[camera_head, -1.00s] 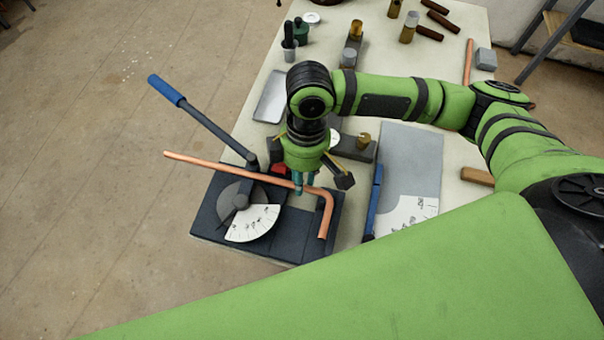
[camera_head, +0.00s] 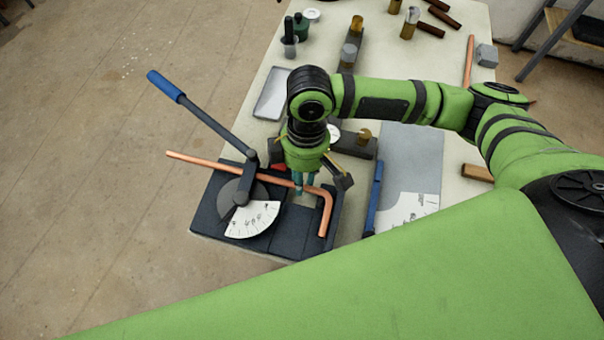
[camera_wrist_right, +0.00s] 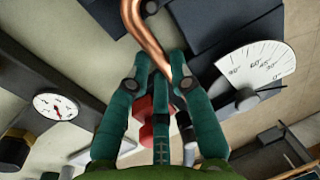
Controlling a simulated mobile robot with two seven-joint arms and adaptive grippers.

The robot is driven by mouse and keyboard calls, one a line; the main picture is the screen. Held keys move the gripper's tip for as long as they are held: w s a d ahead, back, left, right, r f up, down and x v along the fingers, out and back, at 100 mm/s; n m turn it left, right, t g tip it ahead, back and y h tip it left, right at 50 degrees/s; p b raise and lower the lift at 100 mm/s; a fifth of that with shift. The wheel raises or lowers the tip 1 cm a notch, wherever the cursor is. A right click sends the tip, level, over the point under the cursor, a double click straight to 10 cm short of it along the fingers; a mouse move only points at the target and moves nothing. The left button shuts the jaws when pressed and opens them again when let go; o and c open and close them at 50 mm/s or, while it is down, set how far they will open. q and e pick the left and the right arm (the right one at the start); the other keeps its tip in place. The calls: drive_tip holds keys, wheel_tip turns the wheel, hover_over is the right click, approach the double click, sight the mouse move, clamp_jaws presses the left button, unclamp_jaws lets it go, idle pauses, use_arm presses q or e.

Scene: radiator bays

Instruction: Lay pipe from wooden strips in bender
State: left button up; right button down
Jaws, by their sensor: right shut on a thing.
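The copper pipe (camera_head: 218,166) with a bend near its right end lies across the bender (camera_head: 290,236), over its dark base, and its long end sticks out to the left past the lever. My right gripper (camera_head: 302,186) is shut on the pipe near the bend. In the right wrist view its teal fingers (camera_wrist_right: 163,82) close around the pipe (camera_wrist_right: 143,32). The bender has a white angle dial (camera_head: 251,220) and a raised lever with a blue handle (camera_head: 166,86). I cannot tell whether the pipe rests in the bender's groove or hovers just above it. My left gripper is not in view.
Right of the bender is a blue-edged tool (camera_head: 373,200) beside a grey sheet (camera_head: 412,160) with a printed dial. A tray (camera_head: 272,94), a gauge block (camera_head: 356,145) and another copper pipe (camera_head: 469,62) lie farther back. The floor on the left is clear.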

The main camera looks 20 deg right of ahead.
drive_tip(key=shift+f, duration=0.5)
drive_tip(key=c, duration=1)
unclamp_jaws()
drive_tip(key=r, duration=0.4)
drive_tip(key=w+r, duration=0.1)
drive_tip(key=r, duration=0.3)
drive_tip(key=d+r, duration=0.1)
drive_tip(key=r, duration=0.3)
drive_tip(key=shift+w+d, duration=0.1)
drive_tip(key=shift+w, duration=0.3)
drive_tip(key=shift+f, duration=0.1)
